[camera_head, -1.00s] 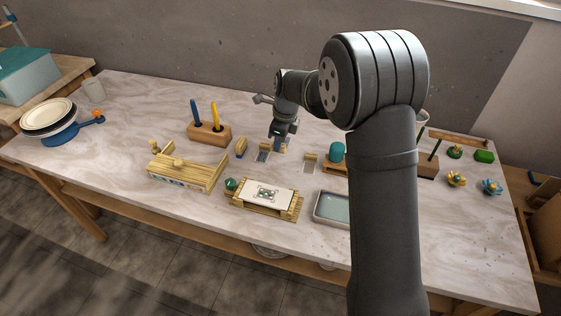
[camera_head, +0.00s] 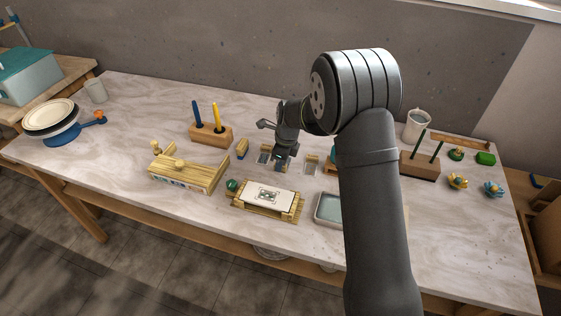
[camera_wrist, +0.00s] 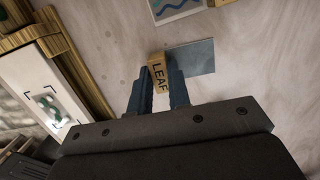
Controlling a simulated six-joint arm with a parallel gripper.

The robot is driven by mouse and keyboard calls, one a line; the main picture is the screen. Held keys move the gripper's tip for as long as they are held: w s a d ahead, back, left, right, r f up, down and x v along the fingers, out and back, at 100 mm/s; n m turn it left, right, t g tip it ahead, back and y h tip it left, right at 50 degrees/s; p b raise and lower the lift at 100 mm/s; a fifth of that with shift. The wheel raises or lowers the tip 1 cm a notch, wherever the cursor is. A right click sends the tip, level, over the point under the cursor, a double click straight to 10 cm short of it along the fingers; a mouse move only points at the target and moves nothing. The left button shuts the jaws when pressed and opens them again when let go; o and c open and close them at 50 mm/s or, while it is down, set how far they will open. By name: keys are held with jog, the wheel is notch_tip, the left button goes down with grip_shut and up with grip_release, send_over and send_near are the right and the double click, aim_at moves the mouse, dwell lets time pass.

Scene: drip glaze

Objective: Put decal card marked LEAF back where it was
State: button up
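The decal card marked LEAF shows in the wrist view as a tan block with dark lettering (camera_wrist: 159,75). My gripper (camera_wrist: 160,82) has one dark blue finger on each side of it and appears shut on it. A flat, plain blue-grey rectangle (camera_wrist: 198,57) lies on the table just beyond and right of the block. In the head view my gripper (camera_head: 284,158) is low over the table, behind the bamboo stand, among the small cards. Whether the block touches the table, and the rest of the LEAF card, I cannot tell.
Another card (camera_wrist: 176,8) with a wavy blue picture lies beyond. A white decorated tile (camera_head: 285,199) rests on the bamboo stand (camera_head: 239,203). A grey tray (camera_head: 328,208) stands front right.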

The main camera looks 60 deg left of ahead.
aim_at(286, 166)
jog(key=o, duration=0.4)
jog(key=shift+o, duration=0.2)
notch_tip(286, 166, up, 12)
jog(key=w+d, duration=0.1)
jog(key=shift+w+d, duration=0.15)
jog(key=f, duration=0.4)
jog(key=s+f, duration=0.1)
jog(key=f, duration=0.3)
jog(key=a+f, duration=0.1)
jog(key=f, duration=0.3)
jog(key=shift+s+a, duration=0.1)
jog(key=shift+s, duration=0.1)
notch_tip(286, 166, up, 2)
jog(key=shift+r, duration=0.75)
